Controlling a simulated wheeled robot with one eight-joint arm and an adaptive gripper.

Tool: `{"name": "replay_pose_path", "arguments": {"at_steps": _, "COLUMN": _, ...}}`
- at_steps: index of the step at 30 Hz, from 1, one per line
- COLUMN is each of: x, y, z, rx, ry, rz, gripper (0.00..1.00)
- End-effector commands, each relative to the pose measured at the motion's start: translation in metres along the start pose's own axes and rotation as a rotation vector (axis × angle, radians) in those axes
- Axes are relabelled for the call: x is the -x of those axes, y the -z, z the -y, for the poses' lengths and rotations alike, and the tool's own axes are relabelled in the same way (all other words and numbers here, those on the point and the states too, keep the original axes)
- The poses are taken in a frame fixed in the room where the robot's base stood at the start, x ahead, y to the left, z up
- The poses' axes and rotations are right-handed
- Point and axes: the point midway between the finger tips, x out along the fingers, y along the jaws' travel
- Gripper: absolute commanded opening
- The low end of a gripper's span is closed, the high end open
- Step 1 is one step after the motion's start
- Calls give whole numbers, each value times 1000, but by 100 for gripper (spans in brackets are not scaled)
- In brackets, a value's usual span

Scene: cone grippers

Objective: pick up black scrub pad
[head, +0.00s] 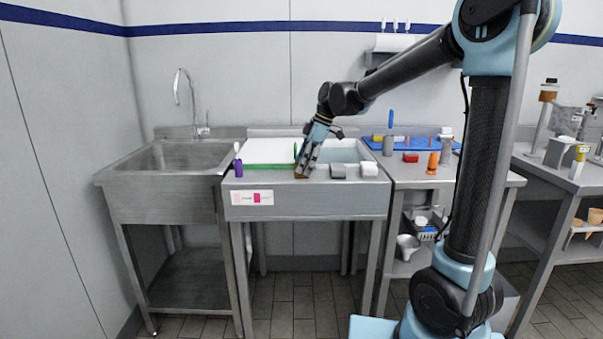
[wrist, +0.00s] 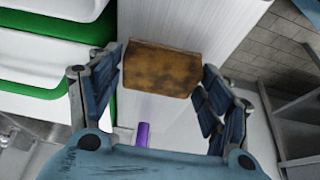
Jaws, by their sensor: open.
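My gripper (head: 304,164) is open and points down at the front edge of the middle steel counter. In the wrist view my gripper (wrist: 162,88) has its fingers apart, with a mottled brown block (wrist: 161,68) between and just beyond them. The fingers look clear of its sides. In the head view the brown block (head: 301,173) is mostly hidden by the fingers. No plainly black pad shows. A dark grey block (head: 338,171) lies just right of my gripper and may be the scrub pad; I cannot tell.
A white block (head: 370,169) sits beside the grey one. A sink (head: 180,160) is further left. An orange bottle (head: 432,163) stands right.

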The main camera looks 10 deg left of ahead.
Motion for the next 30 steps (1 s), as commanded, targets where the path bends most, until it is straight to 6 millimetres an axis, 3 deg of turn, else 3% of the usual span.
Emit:
{"name": "replay_pose_path", "arguments": {"at_steps": 10, "x": -8, "y": 0, "z": 0, "rx": 0, "ry": 0, "rz": 0, "gripper": 72}}
{"name": "replay_pose_path", "arguments": {"at_steps": 13, "x": -8, "y": 0, "z": 0, "rx": 0, "ry": -1, "rz": 0, "gripper": 53}}
{"name": "replay_pose_path", "arguments": {"at_steps": 24, "x": -7, "y": 0, "z": 0, "rx": 0, "ry": -1, "rz": 0, "gripper": 53}}
{"name": "replay_pose_path", "arguments": {"at_steps": 30, "x": 11, "y": 8, "z": 0, "rx": 0, "ry": -1, "rz": 0, "gripper": 53}}
